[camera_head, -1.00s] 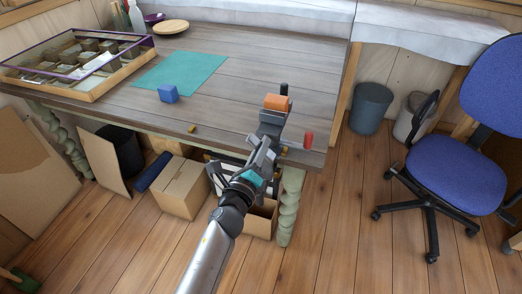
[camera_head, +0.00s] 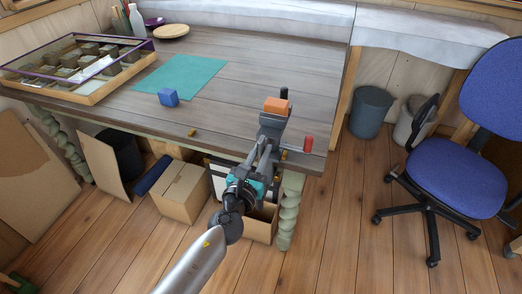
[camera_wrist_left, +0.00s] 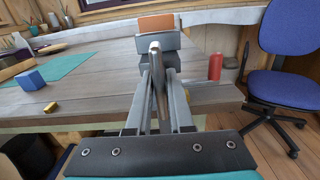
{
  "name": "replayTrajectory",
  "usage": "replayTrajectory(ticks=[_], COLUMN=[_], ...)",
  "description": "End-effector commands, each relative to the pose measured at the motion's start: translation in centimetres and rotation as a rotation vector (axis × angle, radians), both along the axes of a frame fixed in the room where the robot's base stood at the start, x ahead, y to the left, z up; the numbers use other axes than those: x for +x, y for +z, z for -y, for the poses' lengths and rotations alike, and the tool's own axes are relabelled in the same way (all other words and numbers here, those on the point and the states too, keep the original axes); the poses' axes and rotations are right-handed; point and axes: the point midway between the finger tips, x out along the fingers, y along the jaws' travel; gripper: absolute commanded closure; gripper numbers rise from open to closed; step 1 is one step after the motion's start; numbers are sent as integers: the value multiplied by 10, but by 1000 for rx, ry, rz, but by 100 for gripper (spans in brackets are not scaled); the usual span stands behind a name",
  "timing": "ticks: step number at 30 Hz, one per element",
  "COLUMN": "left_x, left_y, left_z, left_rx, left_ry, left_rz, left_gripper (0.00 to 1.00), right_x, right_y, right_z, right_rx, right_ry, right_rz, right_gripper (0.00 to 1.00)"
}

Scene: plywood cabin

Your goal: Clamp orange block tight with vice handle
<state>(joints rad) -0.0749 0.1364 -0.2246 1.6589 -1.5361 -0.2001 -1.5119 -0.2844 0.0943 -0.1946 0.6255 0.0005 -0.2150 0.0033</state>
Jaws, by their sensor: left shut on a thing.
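The orange block (camera_head: 276,105) sits in the top of the grey vice (camera_head: 272,122) at the table's front right edge. In the left wrist view the orange block (camera_wrist_left: 156,23) shows above the vice jaw (camera_wrist_left: 158,42). My left gripper (camera_head: 266,150) is in front of the vice, below the block. Its fingers are shut on the metal vice handle (camera_wrist_left: 158,80), a rod with a rounded end that stands nearly upright between them. The fingers hide part of the handle. From the head view I cannot tell how tightly the jaws press the block. My right gripper is not in view.
A red cylinder (camera_head: 307,143) stands near the table corner, right of the vice. A blue block (camera_head: 168,97), a small yellow piece (camera_head: 192,132) and a teal mat (camera_head: 182,76) lie to the left. A blue chair (camera_head: 455,175) stands at right. Cardboard boxes are under the table.

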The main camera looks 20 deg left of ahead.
Motion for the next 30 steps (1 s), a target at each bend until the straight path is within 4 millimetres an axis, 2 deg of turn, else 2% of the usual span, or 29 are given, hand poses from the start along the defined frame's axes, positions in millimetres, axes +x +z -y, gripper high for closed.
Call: replayTrajectory(ticks=[8, 27, 28, 30], left_x=[0, 0, 0, 0], left_y=[-1, -1, -1, 0], left_z=[0, 0, 0, 0], left_rx=[109, 135, 134, 134], left_ry=[0, 0, 0, 0], left_rz=[2, 4, 4, 4], left_gripper=[100, 100, 77, 69], right_x=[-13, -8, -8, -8], right_y=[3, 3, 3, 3], right_z=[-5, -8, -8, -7], right_rx=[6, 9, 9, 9], right_ry=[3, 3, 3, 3], right_rz=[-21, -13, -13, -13], right_gripper=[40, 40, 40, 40])
